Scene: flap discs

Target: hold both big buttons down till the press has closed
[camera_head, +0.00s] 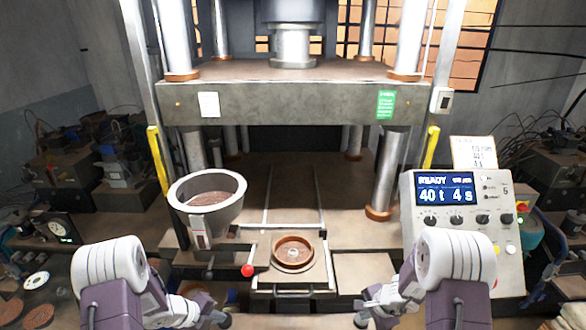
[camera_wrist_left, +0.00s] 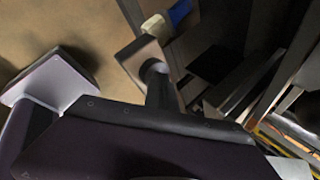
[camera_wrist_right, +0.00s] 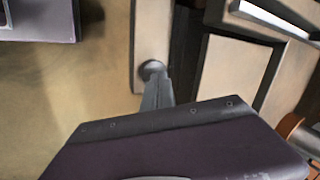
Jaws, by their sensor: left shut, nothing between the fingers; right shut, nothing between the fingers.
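The press stands open, its upper plate (camera_head: 290,105) well above the lower bed. My left gripper (camera_head: 218,318) is low at the front left and my right gripper (camera_head: 366,316) low at the front right. Both are shut and empty. In the left wrist view the fingers (camera_wrist_left: 157,82) end at a grey round head on a beige block (camera_wrist_left: 138,55). In the right wrist view the fingers (camera_wrist_right: 155,82) end at a similar head on a beige strip (camera_wrist_right: 150,30). These may be the big buttons; the fingers partly hide them, and I cannot tell whether they are pressed.
A round mould (camera_head: 293,252) sits on the front tray between my arms. A metal bowl (camera_head: 207,197) with brown grit and a red-knobbed lever (camera_head: 247,270) are at left. The control panel (camera_head: 463,235) at right reads READY, 40 t, 4 s. Several discs lie on the left.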

